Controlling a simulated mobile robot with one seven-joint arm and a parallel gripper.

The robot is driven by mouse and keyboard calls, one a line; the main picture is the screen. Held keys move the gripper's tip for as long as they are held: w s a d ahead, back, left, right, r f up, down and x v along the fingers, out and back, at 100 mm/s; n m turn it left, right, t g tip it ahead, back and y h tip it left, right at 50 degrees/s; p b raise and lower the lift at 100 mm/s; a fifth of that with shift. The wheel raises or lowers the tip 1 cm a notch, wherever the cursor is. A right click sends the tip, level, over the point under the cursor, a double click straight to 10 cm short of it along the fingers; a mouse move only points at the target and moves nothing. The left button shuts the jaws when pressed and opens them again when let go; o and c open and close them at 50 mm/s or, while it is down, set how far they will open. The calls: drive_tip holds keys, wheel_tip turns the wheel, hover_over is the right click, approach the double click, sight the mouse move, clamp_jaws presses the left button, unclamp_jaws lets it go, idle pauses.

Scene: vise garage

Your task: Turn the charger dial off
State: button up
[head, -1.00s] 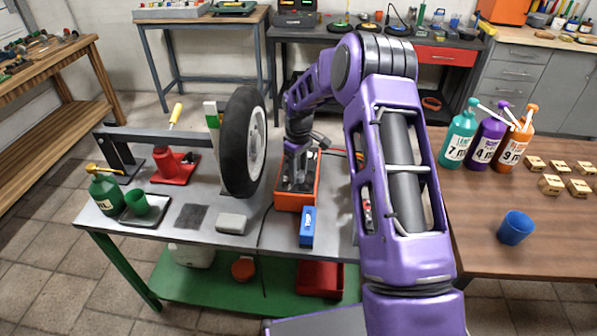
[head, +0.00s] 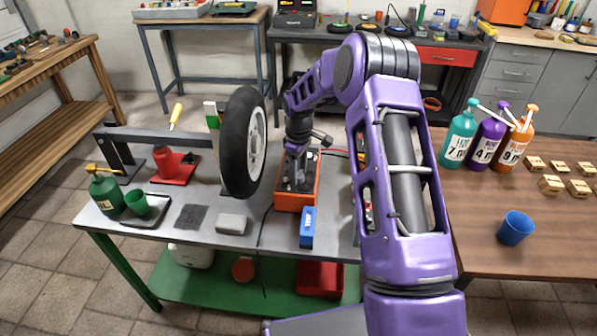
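An orange box (head: 294,203), which looks like the charger, stands on the grey workbench (head: 180,222) just right of the wheel. My gripper (head: 296,183) points down over the top of this box, at or very close to its dark upper face. The dial cannot be made out; my gripper and wrist cover much of the top. The fingers are small and dark here, so I cannot tell whether they are open or shut, or whether they touch anything.
An upright black tyre (head: 240,143) stands close left of my wrist. A blue block (head: 307,228) lies in front of the orange box. A dark cable hangs over the bench's front edge. Bottles (head: 486,139) and a blue cup (head: 515,228) stand on the right table.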

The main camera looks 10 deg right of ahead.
drive_tip(key=shift+o, duration=0.7)
wheel_tip(320, 180, up, 17)
drive_tip(key=p, duration=0.1)
drive_tip(key=shift+r, duration=0.2)
drive_tip(key=shift+r, duration=0.1)
